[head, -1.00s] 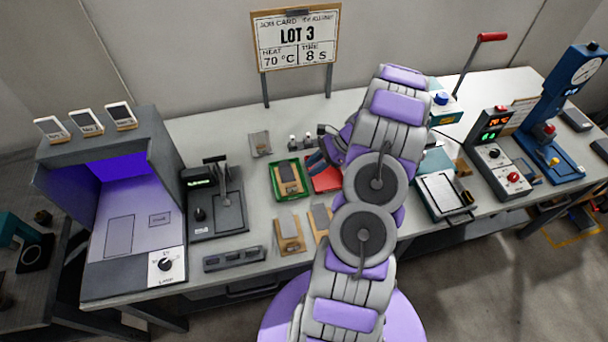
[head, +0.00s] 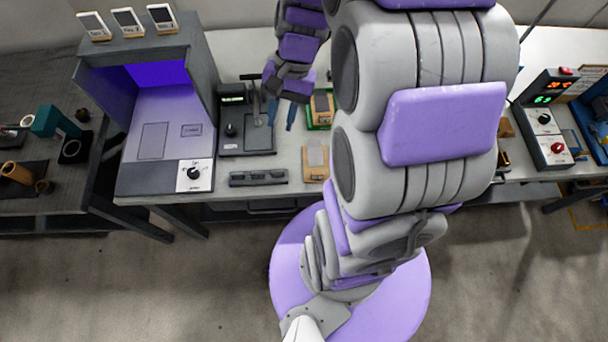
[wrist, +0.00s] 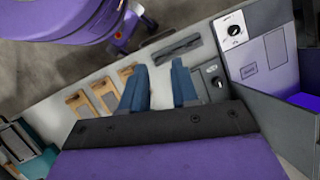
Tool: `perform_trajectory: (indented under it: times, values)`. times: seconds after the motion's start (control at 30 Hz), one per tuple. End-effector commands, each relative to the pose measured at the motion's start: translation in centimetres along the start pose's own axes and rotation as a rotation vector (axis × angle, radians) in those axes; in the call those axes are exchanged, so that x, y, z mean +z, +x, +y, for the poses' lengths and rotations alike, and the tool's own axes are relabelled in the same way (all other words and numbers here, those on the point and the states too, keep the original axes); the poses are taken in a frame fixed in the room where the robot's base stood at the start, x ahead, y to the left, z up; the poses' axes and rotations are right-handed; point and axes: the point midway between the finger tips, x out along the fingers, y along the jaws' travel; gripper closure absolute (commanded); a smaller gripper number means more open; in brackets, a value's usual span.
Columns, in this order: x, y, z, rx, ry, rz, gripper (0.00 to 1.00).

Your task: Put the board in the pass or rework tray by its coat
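My gripper (head: 282,114) is open, its two blue fingers apart, above the gap between the black gauge station and the green tray. Nothing shows between the fingers in the wrist view (wrist: 160,86). The green tray (head: 309,120) holds a tan carrier with a dark-topped board (head: 322,104). The red tray is hidden behind my arm in the head view. I cannot tell any board's coat.
A grey booth (head: 150,150) with violet light stands on the left, with a dial on its front. The black gauge station (head: 245,135) is beside it, with a dark slotted bar (head: 258,178) in front. A display box (head: 548,125) stands right. My arm hides the bench middle.

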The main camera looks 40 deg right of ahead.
Motion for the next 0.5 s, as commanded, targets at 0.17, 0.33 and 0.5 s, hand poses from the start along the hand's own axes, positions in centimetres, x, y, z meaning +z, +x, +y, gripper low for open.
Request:
perform_trajectory:
  times: [0.17, 0.33, 0.5]
  values:
    - [6.3, 0.1, 0.7, 0.117, -0.238, 0.050, 0.71]
    - [11.0, 0.3, 2.6, 0.221, -0.450, 0.093, 0.71]
    - [14.1, 0.7, 5.0, 0.306, -0.625, 0.128, 0.71]
